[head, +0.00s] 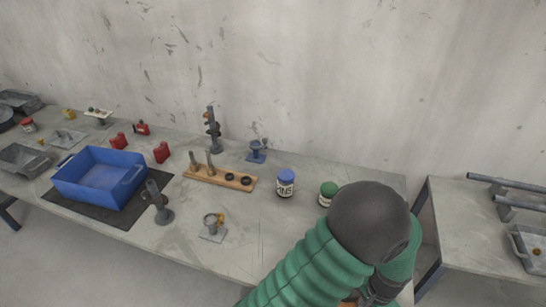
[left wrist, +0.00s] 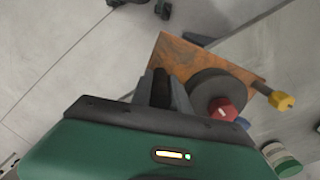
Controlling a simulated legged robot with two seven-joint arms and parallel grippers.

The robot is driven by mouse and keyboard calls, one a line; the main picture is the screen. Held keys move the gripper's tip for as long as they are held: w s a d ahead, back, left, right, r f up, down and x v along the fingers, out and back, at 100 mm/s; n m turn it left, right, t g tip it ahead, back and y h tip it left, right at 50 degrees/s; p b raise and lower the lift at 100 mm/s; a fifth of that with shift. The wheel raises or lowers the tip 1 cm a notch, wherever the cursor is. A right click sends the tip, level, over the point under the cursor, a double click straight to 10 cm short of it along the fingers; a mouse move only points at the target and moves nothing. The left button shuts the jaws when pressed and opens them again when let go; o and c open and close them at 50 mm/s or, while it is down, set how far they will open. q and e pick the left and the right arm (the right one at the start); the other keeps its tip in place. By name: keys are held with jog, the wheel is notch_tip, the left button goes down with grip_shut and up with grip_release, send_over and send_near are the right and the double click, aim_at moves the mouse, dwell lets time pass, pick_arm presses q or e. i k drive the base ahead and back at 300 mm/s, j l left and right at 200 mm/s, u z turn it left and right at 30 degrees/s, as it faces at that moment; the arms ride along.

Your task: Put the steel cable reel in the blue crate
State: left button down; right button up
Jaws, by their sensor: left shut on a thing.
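The blue crate (head: 128,190) stands open at the left of the long table in the head view, on a dark mat; its visible inside looks empty. My left arm crosses the lower right of the head view, and its gripper is mostly hidden low there. In the left wrist view my left gripper (left wrist: 163,90) is shut on the steel cable reel (left wrist: 215,85), a grey disc beside the fingers; the grip itself is partly hidden. My right gripper is not in view.
A wooden peg rack (head: 205,178), a blue-lidded jar (head: 286,184), a green-lidded jar (head: 327,193) and a dark upright stand (head: 157,205) are on the table between arm and crate. A small fixture (head: 212,228) sits near the front edge. A gap separates the right-hand table (head: 475,225).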

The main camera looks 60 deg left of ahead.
aim_at(108, 185)
jog(key=k+j+z, duration=0.5)
jog(key=z, duration=0.3)
jog(key=k+z, duration=0.45)
jog(key=k+u, duration=0.15)
jog(key=k, duration=0.25)
jog(key=k+j+u, duration=0.2)
jog(key=k, duration=0.15)
jog(key=k+j+u, duration=0.1)
jog(key=k+u, duration=0.15)
jog(key=u, duration=0.2)
jog(key=k+j+u, duration=0.15)
jog(key=u, duration=0.3)
jog(key=k+j+u, duration=0.3)
jog(key=u, duration=0.2)
